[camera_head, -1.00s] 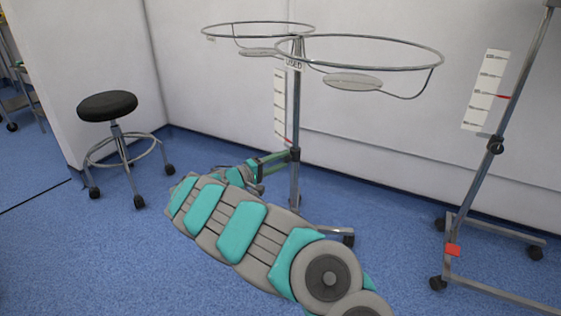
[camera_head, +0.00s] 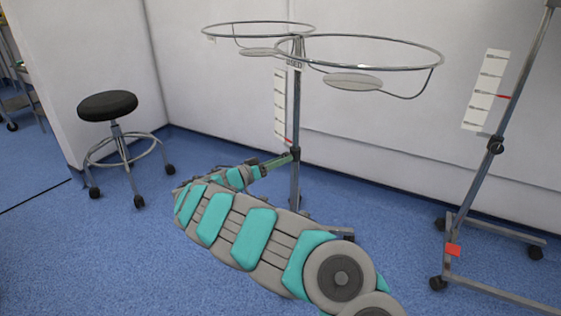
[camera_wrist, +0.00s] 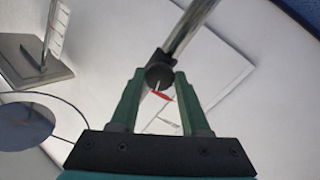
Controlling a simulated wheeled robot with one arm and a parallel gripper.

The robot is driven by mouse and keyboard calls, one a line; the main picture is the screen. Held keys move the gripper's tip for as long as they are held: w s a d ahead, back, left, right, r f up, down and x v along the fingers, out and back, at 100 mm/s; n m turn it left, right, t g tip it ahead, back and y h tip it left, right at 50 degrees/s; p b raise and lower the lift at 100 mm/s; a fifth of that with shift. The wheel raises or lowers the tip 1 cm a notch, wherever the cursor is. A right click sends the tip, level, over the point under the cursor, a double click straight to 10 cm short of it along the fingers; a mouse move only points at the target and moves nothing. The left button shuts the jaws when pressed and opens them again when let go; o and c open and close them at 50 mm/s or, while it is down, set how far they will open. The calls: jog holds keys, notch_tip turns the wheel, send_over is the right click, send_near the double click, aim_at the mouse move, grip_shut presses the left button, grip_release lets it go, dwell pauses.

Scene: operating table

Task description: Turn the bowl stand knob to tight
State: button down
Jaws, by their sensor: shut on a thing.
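The bowl stand (camera_head: 296,110) is a metal pole with two wire rings on top, standing by the wall. Its dark round knob (camera_wrist: 159,76) sits on a collar on the pole and shows between my fingertips in the wrist view. The knob bears a light line, with a red mark just below it. My gripper (camera_wrist: 155,82) is shut on the knob, one green finger on each side. In the head view my gripper (camera_head: 283,160) reaches the pole from the left at collar height (camera_head: 295,153).
A black-topped stool (camera_head: 107,106) stands at the left. Another metal stand on castors (camera_head: 482,170) with its own dark knob (camera_head: 495,145) is at the right. The white wall (camera_head: 390,120) is close behind the bowl stand. Blue floor is clear in front.

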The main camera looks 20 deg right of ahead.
jog(key=shift+f+m, duration=0.1)
jog(key=shift+m, duration=1.4)
jog(key=shift+c, duration=1.9)
grip_release()
jog(key=shift+a, duration=0.1)
jog(key=v, duration=0.7)
jog(key=shift+a, duration=0.35)
